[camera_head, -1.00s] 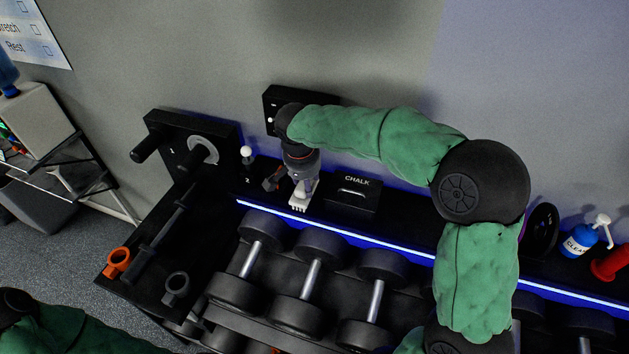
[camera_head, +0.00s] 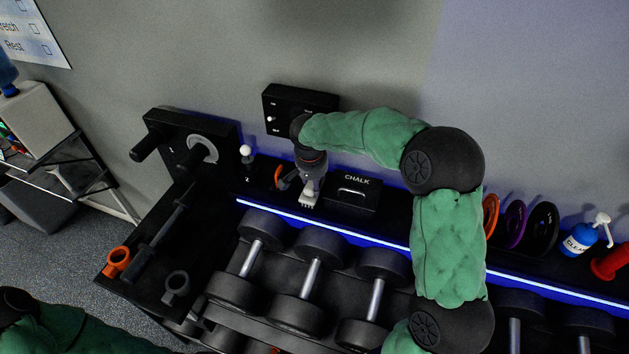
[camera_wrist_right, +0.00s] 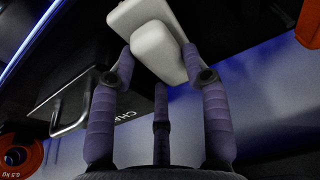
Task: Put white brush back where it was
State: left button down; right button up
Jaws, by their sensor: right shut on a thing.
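The white brush (camera_head: 309,197) is held in my right gripper (camera_head: 311,184), low over the black shelf, just left of the chalk box (camera_head: 366,196) in the head view. In the right wrist view the pale brush (camera_wrist_right: 143,20) sits between the fingers of my right gripper (camera_wrist_right: 157,60), which are shut on it. I cannot tell whether the brush touches the shelf. The chalk box (camera_wrist_right: 105,100) shows beside the fingers there, upside down. My left arm shows at the lower left of the head view, but its gripper is out of frame.
An orange piece (camera_head: 279,177) stands close left of my right gripper. A white-topped post (camera_head: 246,152) is farther left. Dumbbells (camera_head: 311,270) fill the rack in front. Coloured plates (camera_head: 515,222), a blue bottle (camera_head: 579,240) and a red cylinder (camera_head: 611,262) are right.

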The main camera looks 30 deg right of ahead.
jog(key=shift+f, duration=0.15)
jog(key=o, duration=1.1)
jog(key=shift+r, duration=0.45)
jog(key=v, duration=1.1)
jog(key=shift+a+r+p, duration=0.2)
jog(key=shift+r+p, duration=0.05)
jog(key=shift+p, duration=0.2)
jog(key=shift+s+f, duration=0.1)
jog(key=shift+s, duration=0.1)
